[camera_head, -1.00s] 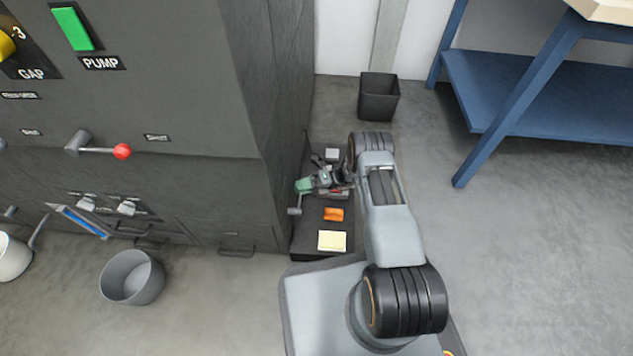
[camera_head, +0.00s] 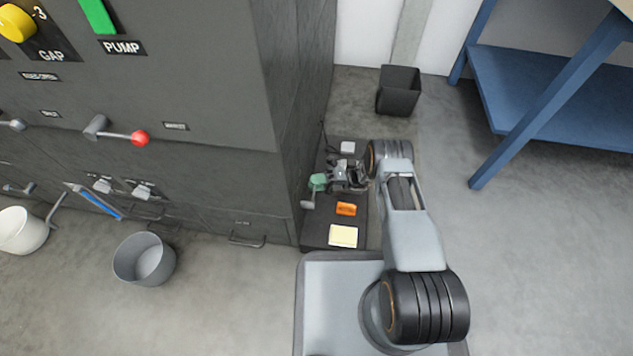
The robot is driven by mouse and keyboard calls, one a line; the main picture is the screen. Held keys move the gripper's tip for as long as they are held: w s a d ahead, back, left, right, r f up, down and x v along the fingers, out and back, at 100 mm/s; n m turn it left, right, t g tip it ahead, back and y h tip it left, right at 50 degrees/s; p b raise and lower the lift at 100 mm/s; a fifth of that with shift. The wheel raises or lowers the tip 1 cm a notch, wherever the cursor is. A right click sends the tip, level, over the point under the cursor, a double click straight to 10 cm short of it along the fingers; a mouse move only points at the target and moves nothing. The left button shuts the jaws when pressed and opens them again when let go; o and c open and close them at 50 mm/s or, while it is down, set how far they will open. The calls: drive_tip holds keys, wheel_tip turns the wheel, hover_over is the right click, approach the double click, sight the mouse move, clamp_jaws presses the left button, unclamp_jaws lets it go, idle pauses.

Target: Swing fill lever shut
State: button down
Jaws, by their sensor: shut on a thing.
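A lever with a red ball knob (camera_head: 140,138) sticks out to the right from its pivot on the front of the dark cabinet. A small label is above right of it, too small to read surely. Another lever (camera_head: 14,124) shows at the left edge, partly cut off. I cannot tell which one is the fill lever. My gripper (camera_head: 334,180) is well to the right, low beside the cabinet's side, away from both levers. It is shut on a small green thing (camera_head: 318,182); its jaws are small and partly hidden. A grey knob shows just below the green thing.
An orange item (camera_head: 346,209) and a yellow pad (camera_head: 343,236) lie on a dark surface below my gripper. A grey bucket (camera_head: 145,259) and a white bucket (camera_head: 22,230) stand before the cabinet. A black bin (camera_head: 398,90) and blue bench (camera_head: 550,90) are behind right.

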drive_tip(key=c, duration=1.2)
unclamp_jaws()
drive_tip(key=shift+a+f, duration=0.1)
drive_tip(key=shift+o, duration=0.2)
drive_tip(key=v, duration=1.4)
drive_tip(key=shift+a, duration=0.1)
wheel_tip(320, 180, up, 47)
drive_tip(key=s+a+n+h+p, duration=0.1)
drive_tip(key=s+n+h+p, duration=0.1)
drive_tip(key=n+h+p, duration=1.55)
drive_tip(key=s+d+r+n+t+p, duration=0.1)
drive_tip(key=s+r+n+t+p, duration=0.1)
drive_tip(key=s+r+n+p, duration=0.3)
drive_tip(key=s+d+r+n+t+h+p, duration=0.1)
drive_tip(key=s+r+n+p, duration=0.4)
drive_tip(key=r+p, duration=0.6)
drive_tip(key=s+d+r+n+t+h+p, duration=0.1)
drive_tip(key=s+d+r+n+t+p, duration=0.1)
drive_tip(key=s+r+n+t+p, duration=0.3)
drive_tip(key=s+p+v, duration=0.1)
drive_tip(key=p+v, duration=0.3)
drive_tip(key=v, duration=0.7)
drive_tip(key=shift+d, duration=0.4)
